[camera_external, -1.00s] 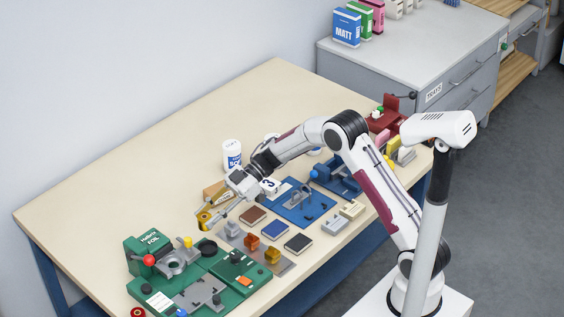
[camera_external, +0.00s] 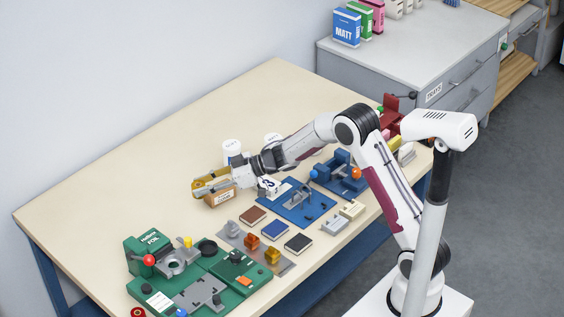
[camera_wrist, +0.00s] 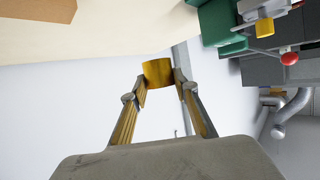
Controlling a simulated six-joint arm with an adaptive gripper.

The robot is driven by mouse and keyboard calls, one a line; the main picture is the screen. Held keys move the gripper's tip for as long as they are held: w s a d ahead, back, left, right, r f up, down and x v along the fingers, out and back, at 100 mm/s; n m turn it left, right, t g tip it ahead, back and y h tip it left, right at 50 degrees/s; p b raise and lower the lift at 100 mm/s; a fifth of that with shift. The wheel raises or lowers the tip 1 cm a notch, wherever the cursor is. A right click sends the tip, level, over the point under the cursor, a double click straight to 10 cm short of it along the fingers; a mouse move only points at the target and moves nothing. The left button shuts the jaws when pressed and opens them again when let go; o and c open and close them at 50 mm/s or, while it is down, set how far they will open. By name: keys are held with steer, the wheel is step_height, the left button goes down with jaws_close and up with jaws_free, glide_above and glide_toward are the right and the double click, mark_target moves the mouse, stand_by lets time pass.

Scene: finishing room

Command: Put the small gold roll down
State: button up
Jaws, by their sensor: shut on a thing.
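The small gold roll (camera_wrist: 158,73) sits between the two fingertips of my gripper (camera_wrist: 160,84) in the wrist view, and the fingers are shut on it. In the external view the roll (camera_external: 198,190) shows small at the end of my gripper (camera_external: 203,185), raised above the table at its left-middle part. A brown box (camera_external: 221,197) with a white label is just beside and below the gripper in that view. My fingers partly cover the roll there.
The green foil machine (camera_external: 215,272) with a red knob stands at the front left. A blue press (camera_external: 310,211), several small blocks and white tubs (camera_external: 231,149) stand to the right and behind. The table's (camera_external: 120,200) left and back parts are clear.

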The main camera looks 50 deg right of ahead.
steer(key=shift+o, duration=0.2)
steer(key=d+m+t+h, duration=0.1)
steer(key=d, duration=0.1)
steer(key=d+m+t+h, duration=0.1)
steer(key=d, duration=0.1)
steer(key=shift+s+d+m, duration=0.1)
steer(key=shift+d+m, duration=0.1)
steer(key=shift+m, duration=0.1)
steer(key=s+d+r+m+t+h, duration=0.2)
steer(key=s+d+m+h, duration=0.4)
steer(key=s+d, duration=0.3)
steer(key=shift+s+d+h, duration=0.4)
steer(key=shift+d+h, duration=0.05)
steer(key=shift+h, duration=0.25)
steer(key=shift+f, duration=0.1)
stand_by(0.4)
steer(key=w+d+f+m+g+h, duration=0.1)
steer(key=w+d+f+m+h, duration=0.1)
steer(key=w+d, duration=0.5)
steer(key=w+d+f+m+g+h, duration=0.1)
steer(key=w+d+f+m+h, duration=0.2)
steer(key=w+d, duration=0.5)
steer(key=shift+w+m+h, duration=0.7)
steer(key=shift+m+h, duration=0.1)
steer(key=shift+h, duration=0.3)
